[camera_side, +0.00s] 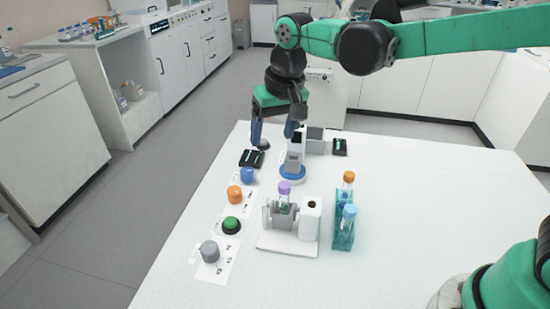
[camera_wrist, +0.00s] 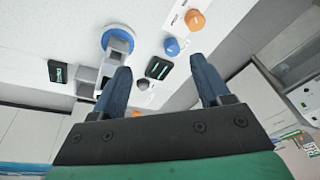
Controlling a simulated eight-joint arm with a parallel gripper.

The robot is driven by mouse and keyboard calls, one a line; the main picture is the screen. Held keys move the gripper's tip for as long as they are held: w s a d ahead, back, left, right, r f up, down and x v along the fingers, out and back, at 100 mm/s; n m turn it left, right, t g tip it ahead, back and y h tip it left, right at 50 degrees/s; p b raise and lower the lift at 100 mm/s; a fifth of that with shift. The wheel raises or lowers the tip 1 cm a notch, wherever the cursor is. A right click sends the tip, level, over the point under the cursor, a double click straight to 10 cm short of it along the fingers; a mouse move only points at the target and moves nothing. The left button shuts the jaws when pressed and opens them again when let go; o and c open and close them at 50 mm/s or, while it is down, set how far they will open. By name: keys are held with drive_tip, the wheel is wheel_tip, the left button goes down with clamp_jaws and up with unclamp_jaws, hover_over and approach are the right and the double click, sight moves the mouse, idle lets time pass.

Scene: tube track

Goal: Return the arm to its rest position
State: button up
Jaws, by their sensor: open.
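My gripper (camera_side: 273,133) hangs fingers down near the far left edge of the white table (camera_side: 410,215). Its two blue fingers are spread apart. In the wrist view the gripper (camera_wrist: 160,66) is also open, with nothing between its fingertips. My green and black arm reaches in from the right, above the table. The gripper is behind and left of the small grey and white device on a blue round base (camera_side: 292,177). That device also shows beside the left finger in the wrist view (camera_wrist: 118,42).
A tube with a purple cap (camera_side: 284,187) stands in a grey-white holder (camera_side: 273,247). A teal rack (camera_side: 343,238) holds tubes with orange and blue caps. Blue, orange, green and grey knobs (camera_side: 209,251) line the left side. A black pad (camera_side: 251,158) lies near the gripper.

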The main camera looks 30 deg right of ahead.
drive_tip(key=s+d+n+t, duration=0.1)
drive_tip(key=s+d+t, duration=0.3)
drive_tip(key=s+d, duration=0.4)
drive_tip(key=s, duration=0.4)
drive_tip(key=shift+s+d+f+t+h, duration=0.2)
drive_tip(key=shift+d+t+h, duration=0.1)
drive_tip(key=shift+d, duration=0.1)
drive_tip(key=shift+r, duration=0.1)
